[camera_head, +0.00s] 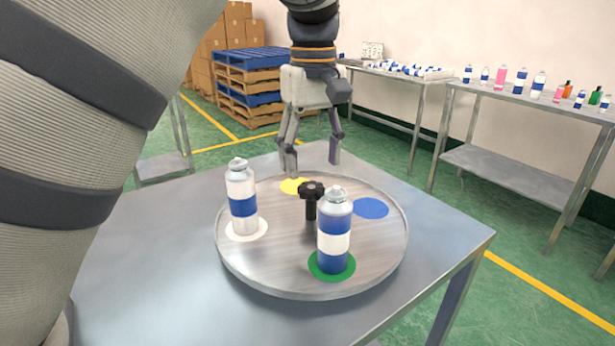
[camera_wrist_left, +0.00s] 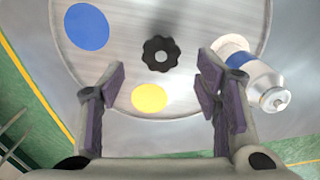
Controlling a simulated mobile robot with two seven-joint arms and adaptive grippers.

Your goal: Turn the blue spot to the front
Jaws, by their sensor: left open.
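A round turntable (camera_head: 280,265) stands on the metal table, with a black knob (camera_head: 311,191) upright at its centre. The blue spot (camera_head: 371,208) is bare on the right side, toward the back; it also shows in the left wrist view (camera_wrist_left: 87,27). A bare yellow spot (camera_head: 293,186) is at the back. A white can with a blue band (camera_head: 242,207) stands on the white spot (camera_head: 262,229) at the left. A blue can with a white band (camera_head: 335,243) stands on the green spot (camera_head: 320,270) at the front. My left gripper (camera_head: 313,168) is open and empty above the turntable's back edge, behind the knob.
The metal table (camera_head: 150,270) is clear around the turntable. Behind are stacked pallets (camera_head: 250,85), cardboard boxes (camera_head: 235,25) and side tables (camera_head: 510,95) with cans and bottles. My arm covers the left of the head view.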

